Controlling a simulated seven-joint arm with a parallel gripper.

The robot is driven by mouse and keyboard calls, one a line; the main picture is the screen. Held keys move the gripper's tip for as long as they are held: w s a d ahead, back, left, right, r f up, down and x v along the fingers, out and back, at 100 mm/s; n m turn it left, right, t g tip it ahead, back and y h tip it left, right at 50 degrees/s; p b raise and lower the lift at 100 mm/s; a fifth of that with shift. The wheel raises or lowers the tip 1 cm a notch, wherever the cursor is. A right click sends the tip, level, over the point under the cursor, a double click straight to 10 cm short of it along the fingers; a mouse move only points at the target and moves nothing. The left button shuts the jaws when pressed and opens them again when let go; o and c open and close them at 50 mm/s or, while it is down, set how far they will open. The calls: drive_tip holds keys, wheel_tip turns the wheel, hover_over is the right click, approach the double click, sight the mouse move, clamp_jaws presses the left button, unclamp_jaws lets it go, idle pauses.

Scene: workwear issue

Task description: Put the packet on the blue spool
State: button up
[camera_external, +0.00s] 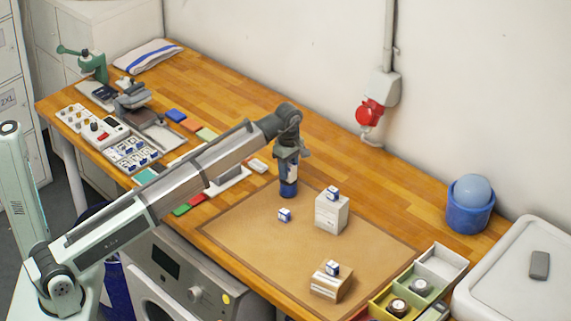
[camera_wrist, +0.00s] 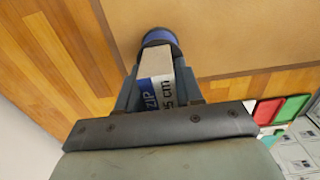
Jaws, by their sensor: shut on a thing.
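My gripper (camera_external: 289,176) points straight down near the far left corner of the brown mat. It is shut on a packet (camera_wrist: 156,88), white with a blue panel, whose printing reads "ZIP" and "15 cm". The blue spool (camera_external: 289,189) stands upright right below the gripper. In the wrist view the spool (camera_wrist: 160,36) shows as a blue rim beyond the packet's far end. The packet lines up with the spool's top; I cannot tell whether they touch. The fingers hide most of the packet in the external view.
Similar small packets lie on the mat (camera_external: 284,215), on a white box (camera_external: 332,193) and on a cardboard box (camera_external: 332,267). Coloured flat pieces and trays lie left of the mat. A blue tub with a ball (camera_external: 471,205) stands at right. The mat's middle is clear.

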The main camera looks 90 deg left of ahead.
drive_tip(key=o, duration=1)
drive_tip(key=shift+f, duration=0.1)
wheel_tip(320, 180, up, 12)
drive_tip(key=shift+r, duration=0.2)
